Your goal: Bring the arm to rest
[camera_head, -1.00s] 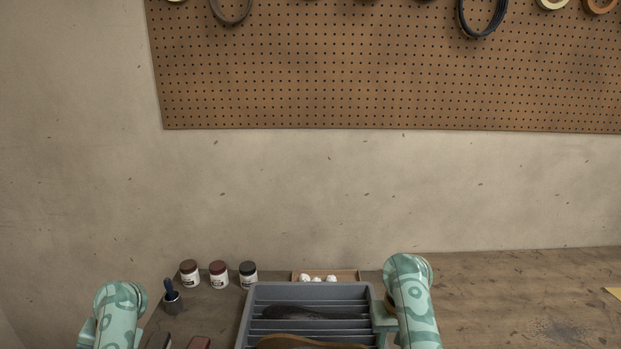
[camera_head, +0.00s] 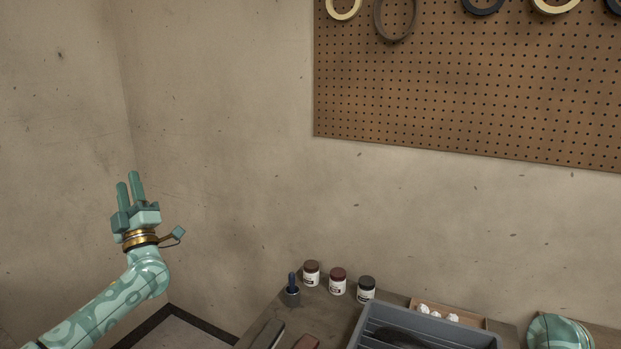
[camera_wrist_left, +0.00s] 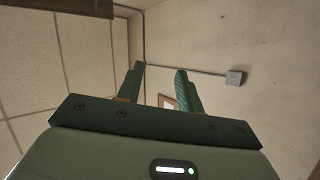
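My left gripper (camera_head: 128,180) is raised at the left of the head view, with its fingers pointing up in front of the bare wall. Its two fingers stand apart with nothing between them. In the left wrist view the open fingers (camera_wrist_left: 159,72) also show empty, with wall and ceiling behind them. Part of my right arm (camera_head: 559,332) shows at the bottom right of the head view. My right gripper is out of the picture.
The grey tray (camera_head: 437,321) stands on the workbench (camera_head: 328,313) at the bottom right. The space around my left gripper is free.

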